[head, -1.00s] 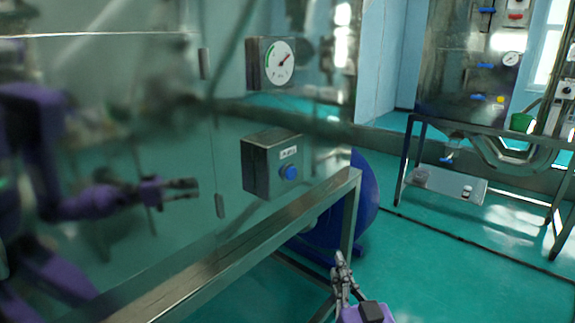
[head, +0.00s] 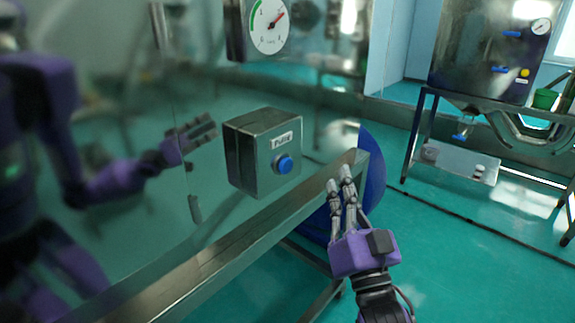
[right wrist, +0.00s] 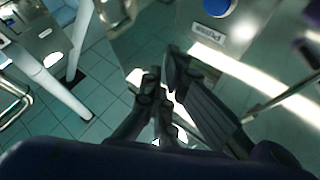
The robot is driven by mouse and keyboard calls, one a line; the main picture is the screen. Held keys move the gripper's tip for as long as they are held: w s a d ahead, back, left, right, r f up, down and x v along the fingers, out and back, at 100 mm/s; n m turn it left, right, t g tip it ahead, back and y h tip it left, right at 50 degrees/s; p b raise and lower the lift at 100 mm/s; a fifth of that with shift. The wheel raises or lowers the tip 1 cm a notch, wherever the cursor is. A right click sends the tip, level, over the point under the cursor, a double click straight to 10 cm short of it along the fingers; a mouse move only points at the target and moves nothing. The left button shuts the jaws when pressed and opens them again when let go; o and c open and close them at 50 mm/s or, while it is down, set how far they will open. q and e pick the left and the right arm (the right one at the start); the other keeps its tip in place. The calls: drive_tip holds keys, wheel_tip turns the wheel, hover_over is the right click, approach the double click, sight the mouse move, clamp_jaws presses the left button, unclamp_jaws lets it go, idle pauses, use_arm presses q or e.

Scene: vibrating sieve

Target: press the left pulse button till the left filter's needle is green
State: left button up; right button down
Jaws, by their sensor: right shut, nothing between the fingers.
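A steel box (head: 250,160) with a label reading PULSE is mounted on the shiny metal panel. Its round blue button (head: 284,164) faces right and shows at the top of the right wrist view (right wrist: 220,8). Above the box is a round gauge (head: 266,32) with a green arc on its left side. Its red needle points to the upper right, off the green arc. My right gripper (head: 340,184) is shut and empty. Its fingertips are right of the button and slightly lower in the head view, apart from it. My left gripper is not in view.
A steel frame rail (head: 240,245) runs below the box. A blue round object (head: 372,180) stands behind the rail's end. Another steel unit (head: 490,50) with its own gauge stands at the back right. The panel carries a blurred reflection of me. Open green floor lies at the right.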

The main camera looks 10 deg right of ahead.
sight(286, 166)
use_arm(q)
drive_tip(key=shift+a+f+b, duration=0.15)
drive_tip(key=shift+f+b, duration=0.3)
drive_tip(key=shift+b, duration=0.1)
use_arm(e)
drive_tip(key=w+a, duration=0.5)
drive_tip(key=w, duration=0.2)
drive_tip(key=shift+w+a, duration=0.15)
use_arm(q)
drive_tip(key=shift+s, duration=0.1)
use_arm(e)
drive_tip(key=shift+f, duration=0.1)
idle(0.4)
idle(0.5)
drive_tip(key=shift+w+a, duration=0.25)
drive_tip(key=shift+w, duration=0.1)
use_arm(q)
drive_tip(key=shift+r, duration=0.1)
use_arm(e)
drive_tip(key=shift+w+a, duration=0.3)
drive_tip(key=shift+w, duration=0.05)
idle(0.7)
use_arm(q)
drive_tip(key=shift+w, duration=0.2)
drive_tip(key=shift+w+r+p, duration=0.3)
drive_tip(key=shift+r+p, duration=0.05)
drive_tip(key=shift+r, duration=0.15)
use_arm(e)
drive_tip(key=shift+s+d, duration=0.55)
drive_tip(key=shift+s, duration=0.2)
